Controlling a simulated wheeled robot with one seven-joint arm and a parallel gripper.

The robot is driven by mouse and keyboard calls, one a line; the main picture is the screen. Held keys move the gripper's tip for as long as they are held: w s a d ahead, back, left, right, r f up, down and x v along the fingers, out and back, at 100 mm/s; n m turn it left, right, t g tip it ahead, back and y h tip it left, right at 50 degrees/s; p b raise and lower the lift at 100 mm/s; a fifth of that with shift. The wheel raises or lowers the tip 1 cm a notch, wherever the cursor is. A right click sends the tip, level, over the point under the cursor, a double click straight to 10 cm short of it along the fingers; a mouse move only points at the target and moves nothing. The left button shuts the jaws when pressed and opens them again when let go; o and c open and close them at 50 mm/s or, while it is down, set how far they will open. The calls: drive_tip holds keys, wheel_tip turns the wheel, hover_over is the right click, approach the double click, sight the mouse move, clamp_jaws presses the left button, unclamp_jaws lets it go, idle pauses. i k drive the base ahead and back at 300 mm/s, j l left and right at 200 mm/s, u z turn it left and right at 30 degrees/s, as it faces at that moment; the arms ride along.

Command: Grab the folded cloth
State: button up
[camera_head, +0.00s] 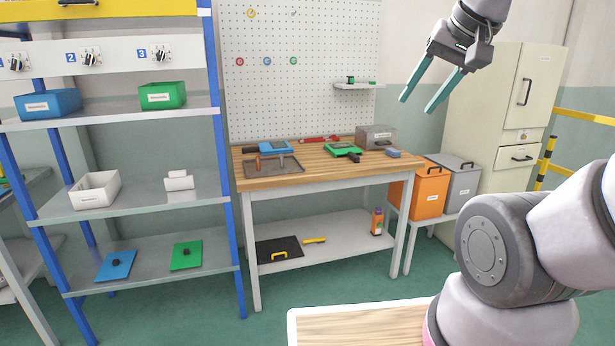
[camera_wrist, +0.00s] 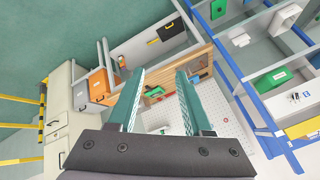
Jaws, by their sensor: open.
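My gripper (camera_head: 418,104) is open and empty, raised high in front of the pegboard's right side. Its two teal fingers also show in the wrist view (camera_wrist: 160,73), spread apart with the workbench beyond them. A small blue block-like piece (camera_head: 393,153) lies at the right end of the workbench top (camera_head: 300,181); it may be the folded cloth, but it is too small to tell. A white rolled or folded piece (camera_head: 179,181) lies on the middle shelf of the rack at left; I cannot tell if it is cloth. My gripper is well apart from both.
On the bench are a grey box (camera_head: 375,137), a green device (camera_head: 343,149) and a dark tray (camera_head: 273,167). An orange bin (camera_head: 427,190) and grey bin (camera_head: 461,184) stand right of it. The blue-posted rack (camera_head: 222,150) stands left. A light wooden top (camera_head: 360,325) is near below.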

sight(392, 152)
drive_tip(key=i+z, duration=0.2)
drive_tip(key=i, duration=0.25)
drive_tip(key=i+j+z, duration=0.15)
drive_tip(key=i, duration=0.25)
drive_tip(key=i+j+z, duration=0.2)
drive_tip(key=i, duration=0.25)
drive_tip(key=i+j+z, duration=0.2)
drive_tip(key=i, duration=0.2)
drive_tip(key=i+j+z, duration=0.75)
